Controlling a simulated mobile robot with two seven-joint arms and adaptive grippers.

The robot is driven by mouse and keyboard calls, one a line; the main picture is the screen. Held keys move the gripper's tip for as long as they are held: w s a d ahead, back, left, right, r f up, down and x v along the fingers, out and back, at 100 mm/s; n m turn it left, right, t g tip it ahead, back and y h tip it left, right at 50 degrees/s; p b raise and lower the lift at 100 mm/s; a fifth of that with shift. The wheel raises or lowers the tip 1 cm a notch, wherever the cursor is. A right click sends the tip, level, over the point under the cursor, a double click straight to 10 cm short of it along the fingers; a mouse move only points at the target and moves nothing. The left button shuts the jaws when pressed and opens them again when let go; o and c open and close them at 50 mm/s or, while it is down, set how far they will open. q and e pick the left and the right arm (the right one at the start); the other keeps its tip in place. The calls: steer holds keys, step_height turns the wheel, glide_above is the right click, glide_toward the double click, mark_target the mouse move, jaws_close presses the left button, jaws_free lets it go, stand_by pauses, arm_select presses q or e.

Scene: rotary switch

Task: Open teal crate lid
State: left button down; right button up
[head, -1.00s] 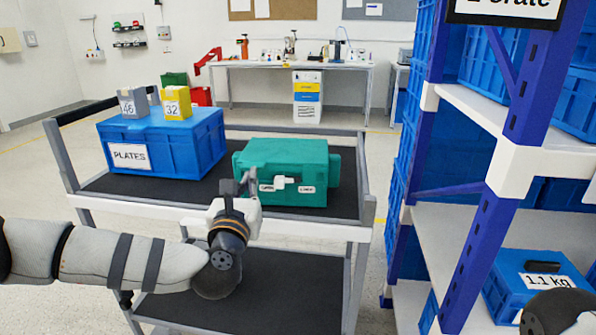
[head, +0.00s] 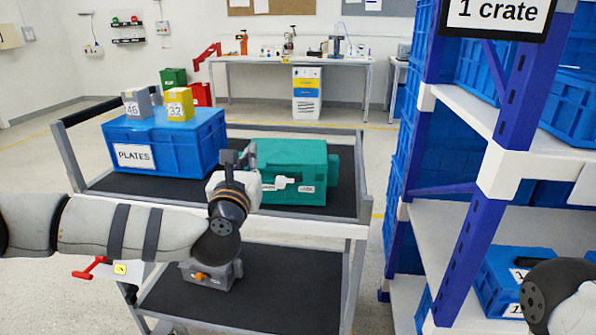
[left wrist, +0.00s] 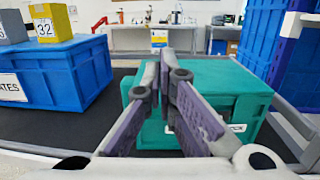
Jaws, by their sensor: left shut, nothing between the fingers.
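The teal crate (head: 310,158) stands on the top deck of the trolley, its lid looking closed. A white latch (head: 282,182) sits on its front between white labels, one now mostly hidden. My left gripper (head: 234,158) is at the crate's front left, its fingers shut and empty, covering the crate's left end in the head view. In the left wrist view the shut fingers (left wrist: 165,58) point at the teal crate (left wrist: 215,75) and hide part of its front; contact cannot be told. My right gripper is out of view; only part of my right arm shows at lower right.
A blue PLATES crate (head: 195,150) stands left of the teal one, with grey (head: 137,104) and yellow (head: 178,104) boxes on top. The trolley (head: 345,207) has raised rails. A blue rack (head: 470,210) stands close at right. A grey item (head: 211,274) lies on the lower deck.

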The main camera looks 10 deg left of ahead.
arm_select(q)
steer(key=shift+w+a+r, duration=0.1)
steer(key=shift+w+r, duration=0.65)
steer(key=shift+r, duration=0.25)
steer(key=shift+w+r, duration=0.75)
steer(key=shift+r, duration=0.25)
steer(key=shift+w+r+b, duration=0.2)
steer(key=shift+w+b, duration=0.15)
steer(key=shift+w, duration=0.45)
steer(key=shift+w+a+r+b, duration=0.1)
steer(key=shift+w+r+b, duration=0.2)
steer(key=shift+w, duration=0.35)
steer(key=shift+w+r+b, duration=0.15)
steer(key=shift+w+r, duration=0.2)
steer(key=shift+w, duration=0.3)
steer(key=shift+w+r, duration=0.4)
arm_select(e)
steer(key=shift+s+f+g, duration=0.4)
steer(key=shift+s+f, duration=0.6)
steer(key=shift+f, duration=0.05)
